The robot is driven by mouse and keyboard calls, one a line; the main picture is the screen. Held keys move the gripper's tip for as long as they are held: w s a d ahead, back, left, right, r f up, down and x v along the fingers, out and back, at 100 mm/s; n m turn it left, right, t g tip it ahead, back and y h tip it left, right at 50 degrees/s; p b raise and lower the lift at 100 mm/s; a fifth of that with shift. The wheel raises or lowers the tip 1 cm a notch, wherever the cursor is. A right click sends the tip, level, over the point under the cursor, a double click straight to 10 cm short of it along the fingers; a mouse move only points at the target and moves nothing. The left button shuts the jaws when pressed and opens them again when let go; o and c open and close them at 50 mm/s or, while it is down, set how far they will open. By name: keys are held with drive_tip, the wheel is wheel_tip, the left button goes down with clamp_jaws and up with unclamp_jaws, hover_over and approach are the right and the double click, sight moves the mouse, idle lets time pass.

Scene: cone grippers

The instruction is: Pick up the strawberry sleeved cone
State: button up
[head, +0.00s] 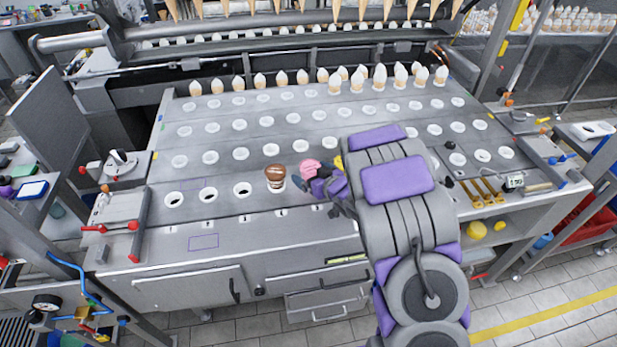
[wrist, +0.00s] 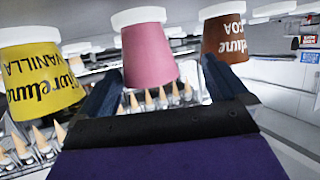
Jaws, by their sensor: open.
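The strawberry sleeved cone is the pink one (head: 310,168), on the grey worktop in the front row of holders. In the wrist view its plain pink sleeve (wrist: 149,55) with a white rim appears between my two fingers, upside down. My gripper (wrist: 160,72) is open and its fingers flank the pink sleeve, with gaps visible. I cannot tell how deep the sleeve sits between them. In the head view my gripper (head: 322,187) is right beside the pink cone and partly covers it.
A brown cocoa cone (head: 275,175) stands to the left of the pink one, also seen in the wrist view (wrist: 228,38). A yellow vanilla cone (wrist: 38,75) is on the other side, mostly hidden by my arm in the head view. Empty white-ringed holders (head: 242,190) fill the worktop.

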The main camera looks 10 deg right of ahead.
sight(307, 166)
drive_tip(key=shift+w+f, duration=0.1)
drive_tip(key=shift+w, duration=0.4)
drive_tip(key=w, duration=0.1)
drive_tip(key=w+f+b, duration=0.1)
drive_tip(key=w, duration=0.1)
drive_tip(key=shift+d, duration=0.2)
drive_tip(key=shift+w+a+f, duration=0.1)
drive_tip(key=shift+w, duration=0.25)
drive_tip(key=shift+a, duration=0.45)
drive_tip(key=shift+c, duration=0.8)
drive_tip(key=shift+d, duration=0.15)
drive_tip(key=c, duration=0.9)
drive_tip(key=shift+c, duration=0.2)
